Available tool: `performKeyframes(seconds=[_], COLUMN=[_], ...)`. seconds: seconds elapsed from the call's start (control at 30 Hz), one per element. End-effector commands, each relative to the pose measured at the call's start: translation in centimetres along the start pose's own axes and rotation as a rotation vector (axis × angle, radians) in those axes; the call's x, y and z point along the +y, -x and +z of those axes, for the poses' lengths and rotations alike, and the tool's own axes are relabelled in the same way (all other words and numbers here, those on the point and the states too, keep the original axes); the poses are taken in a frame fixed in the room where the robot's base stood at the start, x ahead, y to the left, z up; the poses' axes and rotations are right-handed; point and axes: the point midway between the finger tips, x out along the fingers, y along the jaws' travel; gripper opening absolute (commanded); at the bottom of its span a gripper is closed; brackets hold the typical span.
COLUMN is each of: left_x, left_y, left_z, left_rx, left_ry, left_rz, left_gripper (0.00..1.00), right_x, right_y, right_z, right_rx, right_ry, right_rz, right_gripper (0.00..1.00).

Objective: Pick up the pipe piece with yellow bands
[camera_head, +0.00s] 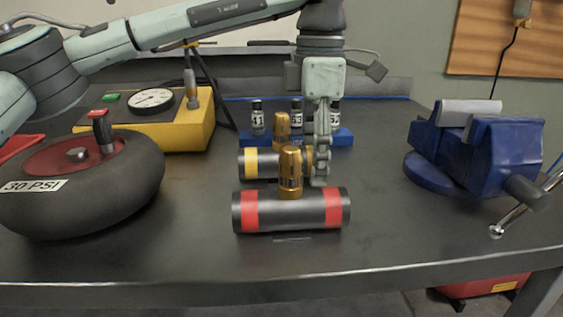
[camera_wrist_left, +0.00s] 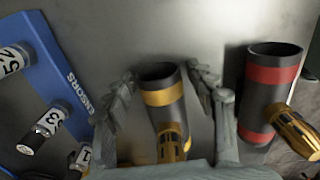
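The dark pipe piece with yellow bands (camera_head: 250,163) lies on the table behind the red-banded pipe, which partly hides it. Its brass fitting (camera_head: 281,128) points up. In the left wrist view the yellow-banded pipe (camera_wrist_left: 160,95) lies between the two fingers of my left gripper (camera_wrist_left: 160,73). The fingers stand apart on either side, with visible gaps to the pipe. In the head view my left gripper (camera_head: 321,170) points down at the pipe's right end. My right gripper is in neither view.
The red-banded pipe (camera_head: 291,221) with a brass fitting lies close in front. A blue sensor rack (camera_head: 342,138) with labelled cylinders stands behind. A blue vise (camera_head: 470,150) is at right; a wheel (camera_head: 130,190) and yellow gauge box (camera_head: 188,131) are at left. The front table strip is clear.

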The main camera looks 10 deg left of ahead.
Motion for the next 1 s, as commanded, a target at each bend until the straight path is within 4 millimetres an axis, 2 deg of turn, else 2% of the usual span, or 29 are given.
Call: performKeyframes(seconds=[0.07,0.4,0.83,1.0], left_x=[0.0,0.0,0.0,0.1], left_y=[0.0,0.1,0.3,1.1], left_z=[0.0,0.0,0.0,0.1], left_rx=[0.0,0.0,-0.001,-0.003], left_ry=[0.0,0.0,0.0,0.001], left_rz=[0.0,0.0,0.002,0.003], left_gripper=[0.42,0.0,0.0,0.0], right_x=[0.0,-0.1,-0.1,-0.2], right_y=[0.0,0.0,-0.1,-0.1], right_z=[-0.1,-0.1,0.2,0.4], right_rx=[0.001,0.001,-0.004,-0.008], right_ry=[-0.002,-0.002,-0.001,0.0], right_rz=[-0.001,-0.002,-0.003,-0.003], right_gripper=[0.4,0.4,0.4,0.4])
